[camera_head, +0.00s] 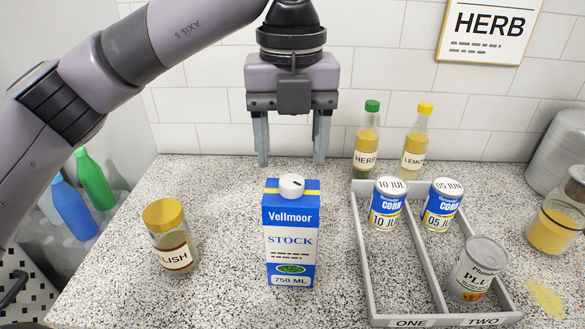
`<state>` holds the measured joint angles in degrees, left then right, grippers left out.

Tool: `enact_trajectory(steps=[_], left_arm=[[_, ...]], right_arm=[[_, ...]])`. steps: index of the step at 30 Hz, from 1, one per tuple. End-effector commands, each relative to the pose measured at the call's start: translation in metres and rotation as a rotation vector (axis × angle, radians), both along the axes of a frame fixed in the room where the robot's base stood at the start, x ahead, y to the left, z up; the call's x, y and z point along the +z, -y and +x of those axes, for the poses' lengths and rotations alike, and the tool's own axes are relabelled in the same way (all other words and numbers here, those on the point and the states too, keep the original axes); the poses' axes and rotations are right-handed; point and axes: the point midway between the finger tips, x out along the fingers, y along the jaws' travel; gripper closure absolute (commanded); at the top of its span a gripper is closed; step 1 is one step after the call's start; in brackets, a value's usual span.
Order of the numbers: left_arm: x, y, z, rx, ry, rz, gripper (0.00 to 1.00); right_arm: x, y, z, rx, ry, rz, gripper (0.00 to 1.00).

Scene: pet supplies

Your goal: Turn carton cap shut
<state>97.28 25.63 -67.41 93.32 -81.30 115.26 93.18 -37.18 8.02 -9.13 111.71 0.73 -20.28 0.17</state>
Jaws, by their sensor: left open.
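The carton (290,240) is blue and white, reads "Vellmoor STOCK 750 ML", and stands upright on the speckled counter. Its white round cap (291,186) sits on top with a dark mark on it; I cannot tell how tightly it is turned. My left gripper (291,160) points down above and slightly behind the cap. Its two fingers are spread apart, with nothing between them. My right gripper is not in view.
A gold-lidded jar (170,240) stands left of the carton. A grey two-lane tray (405,275) with several cans is at the right. Two bottles (367,145) stand behind the tray. The counter (225,215) around the carton is clear.

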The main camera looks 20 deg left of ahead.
Motion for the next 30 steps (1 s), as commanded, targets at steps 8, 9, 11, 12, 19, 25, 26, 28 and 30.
enact_trajectory(steps=[8,9,11,12,19,25,26,28,30], left_arm=[[-0.033,0.000,0.000,-0.001,-0.003,-0.002,0.39],[-0.036,0.000,0.000,-0.001,-0.002,-0.003,0.39],[-0.039,0.001,0.000,-0.002,-0.002,-0.003,0.39],[-0.040,0.001,0.000,-0.001,-0.002,-0.003,0.39],[-0.042,0.000,0.000,-0.001,-0.001,-0.004,0.39],[-0.042,0.001,0.000,-0.001,-0.001,-0.004,0.78],[-0.042,0.001,0.000,-0.001,-0.001,-0.004,0.88],[-0.042,0.001,0.000,-0.001,-0.001,-0.004,0.95],[-0.042,0.001,0.000,-0.002,-0.001,-0.004,0.95]], right_arm=[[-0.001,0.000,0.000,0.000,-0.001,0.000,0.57],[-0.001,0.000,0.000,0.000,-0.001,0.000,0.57],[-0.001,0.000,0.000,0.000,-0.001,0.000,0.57],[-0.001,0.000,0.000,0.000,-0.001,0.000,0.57],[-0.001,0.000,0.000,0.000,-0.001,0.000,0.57],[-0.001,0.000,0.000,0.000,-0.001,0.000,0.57],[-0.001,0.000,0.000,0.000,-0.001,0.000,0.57],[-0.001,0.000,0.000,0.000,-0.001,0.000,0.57],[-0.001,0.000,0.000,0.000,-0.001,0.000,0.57]])
